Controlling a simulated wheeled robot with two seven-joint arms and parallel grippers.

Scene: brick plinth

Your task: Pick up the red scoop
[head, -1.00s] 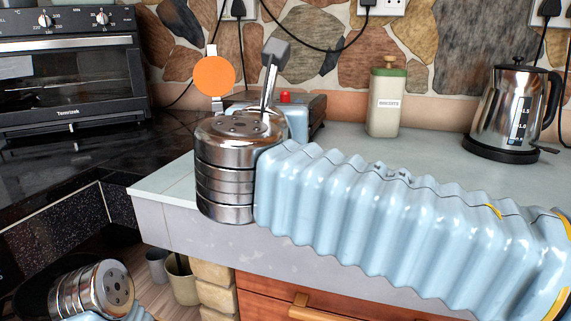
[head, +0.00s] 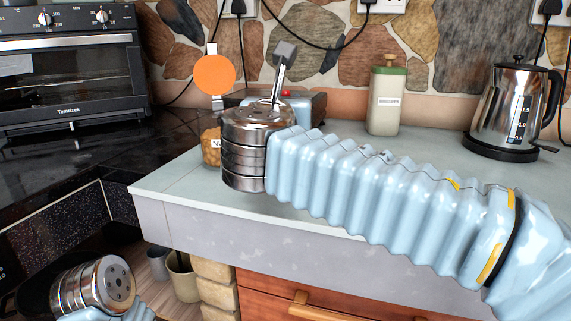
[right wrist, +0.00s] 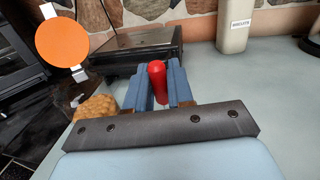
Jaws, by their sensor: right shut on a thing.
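The red scoop (right wrist: 158,80) shows as a rounded red handle between the two blue fingers of my right gripper (right wrist: 166,80) in the right wrist view. The fingers are shut on it. The rest of the scoop is hidden. In the head view only a small red spot of the scoop (head: 286,92) shows behind my metal wrist, which hides most of the gripper. My left arm's metal wrist shows at the bottom left of the head view, but its fingers are not visible.
A jar with brown contents (head: 211,147) stands left of my right wrist. Behind are a dark flat appliance (right wrist: 135,48) and an orange disc (head: 214,75). A biscuit canister (head: 386,100) and a kettle (head: 514,110) stand right. The counter between them is clear.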

